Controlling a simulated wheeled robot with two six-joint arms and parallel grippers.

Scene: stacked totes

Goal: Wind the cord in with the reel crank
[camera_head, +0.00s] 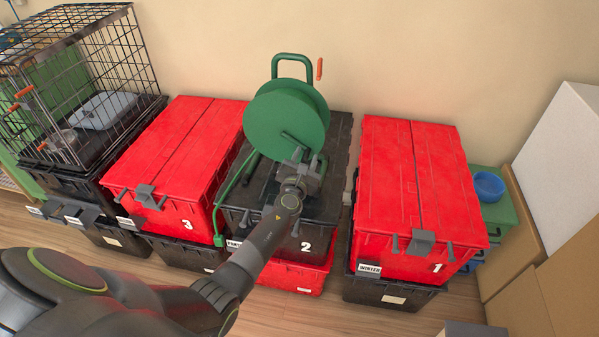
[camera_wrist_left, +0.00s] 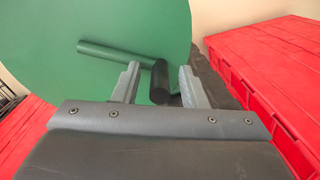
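The green reel (camera_head: 280,118) stands on the black tote marked 2, with a green carrying frame above it. Its flat green face (camera_wrist_left: 60,35) fills the upper left of the left wrist view. The crank (camera_head: 293,139) is a dark green arm (camera_wrist_left: 115,58) with a dark round grip (camera_wrist_left: 160,78) at its end. A green cord (camera_head: 229,192) runs down the tote's left front to the floor side. My left gripper (camera_head: 306,162) is open, its two fingers (camera_wrist_left: 158,68) on either side of the grip with gaps showing. My right gripper is not in view.
Red totes marked 3 (camera_head: 176,150) and 1 (camera_head: 405,190) stand on either side of the black tote (camera_head: 335,160). A wire cage (camera_head: 120,50) is at the far left. Cardboard boxes (camera_head: 540,200) and a blue bowl (camera_head: 488,186) are at the right.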

